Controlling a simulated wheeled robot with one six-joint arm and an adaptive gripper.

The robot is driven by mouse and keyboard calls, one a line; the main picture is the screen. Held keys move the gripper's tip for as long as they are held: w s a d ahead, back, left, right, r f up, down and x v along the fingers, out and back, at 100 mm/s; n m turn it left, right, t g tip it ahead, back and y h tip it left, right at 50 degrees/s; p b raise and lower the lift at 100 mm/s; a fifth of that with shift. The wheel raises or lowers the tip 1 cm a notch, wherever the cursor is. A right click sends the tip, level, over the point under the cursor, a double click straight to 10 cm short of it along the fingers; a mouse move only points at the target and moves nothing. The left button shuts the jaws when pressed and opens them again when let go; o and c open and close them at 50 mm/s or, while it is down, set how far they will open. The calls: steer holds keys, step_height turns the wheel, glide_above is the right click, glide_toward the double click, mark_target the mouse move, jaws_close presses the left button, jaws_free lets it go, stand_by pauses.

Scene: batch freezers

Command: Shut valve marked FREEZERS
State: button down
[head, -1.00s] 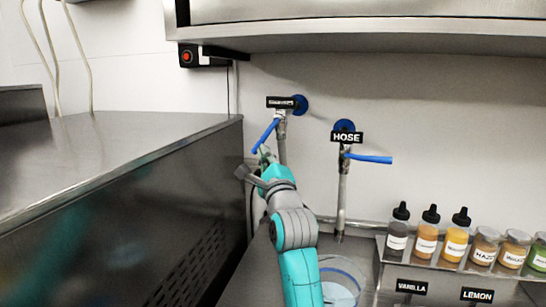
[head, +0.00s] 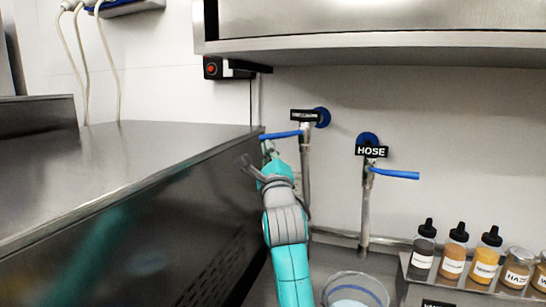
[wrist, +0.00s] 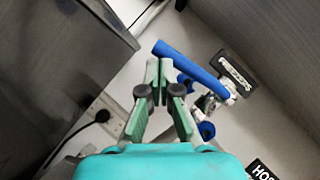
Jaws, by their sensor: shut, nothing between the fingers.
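The left valve has a black label (head: 304,115), too small to read in the head view; lettering on it in the wrist view (wrist: 236,74) is blurred. Its blue lever (head: 281,135) now points left, about level, across its upright pipe. The lever also shows in the wrist view (wrist: 188,61) just past the fingertips. My gripper (head: 267,150) is just below the lever's outer part, its green fingers closed together and empty (wrist: 159,68). Whether the fingertips touch the lever, I cannot tell.
The HOSE valve (head: 372,151) stands to the right, its blue lever (head: 395,174) pointing right. A steel cabinet (head: 150,165) stands close on the left of my arm. A clear bucket (head: 355,288) and several sauce bottles (head: 454,252) are at lower right. A steel hood hangs above.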

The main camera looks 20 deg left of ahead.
steer(key=shift+a+r, duration=0.25)
steer(key=shift+r, duration=0.35)
stand_by(0.3)
